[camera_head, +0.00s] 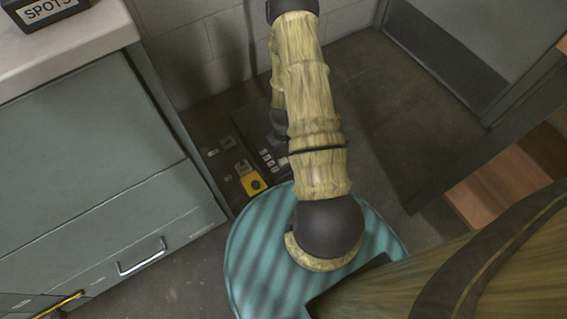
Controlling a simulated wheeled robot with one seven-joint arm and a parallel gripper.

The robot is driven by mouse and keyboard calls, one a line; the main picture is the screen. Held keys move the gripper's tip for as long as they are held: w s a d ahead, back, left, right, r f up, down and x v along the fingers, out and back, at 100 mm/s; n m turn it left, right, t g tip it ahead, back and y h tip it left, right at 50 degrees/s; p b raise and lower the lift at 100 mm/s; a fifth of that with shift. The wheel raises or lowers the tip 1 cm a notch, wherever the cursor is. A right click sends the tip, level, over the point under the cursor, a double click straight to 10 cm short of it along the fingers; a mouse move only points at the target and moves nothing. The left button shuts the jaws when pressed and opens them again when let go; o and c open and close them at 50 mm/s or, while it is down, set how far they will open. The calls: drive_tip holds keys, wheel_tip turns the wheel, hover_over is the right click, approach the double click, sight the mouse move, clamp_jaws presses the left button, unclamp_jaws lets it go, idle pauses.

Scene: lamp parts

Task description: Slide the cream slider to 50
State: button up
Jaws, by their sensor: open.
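A dark control panel (223,152) lies beyond the blue-green striped round surface, left of my arm. It carries small pale controls, a yellow plate (251,184) with a dark round knob, and rows of small light keys (269,160). A small pale piece (243,167) sits at the upper edge of the yellow plate. I cannot tell whether it is the cream slider, and no scale or number 50 is readable. My arm covers the right part of the panel.
A grey cabinet (90,150) with a pale top and a metal handle stands at left, bearing a black box labelled "SPOTS" (45,12). A grey cabinet or door (480,45) is at upper right. Bare floor (370,75) shows right of my arm.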

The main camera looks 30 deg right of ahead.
sight(283, 160)
wheel_tip(283, 160, down, 9)
drive_tip(key=b, duration=0.4)
clamp_jaws()
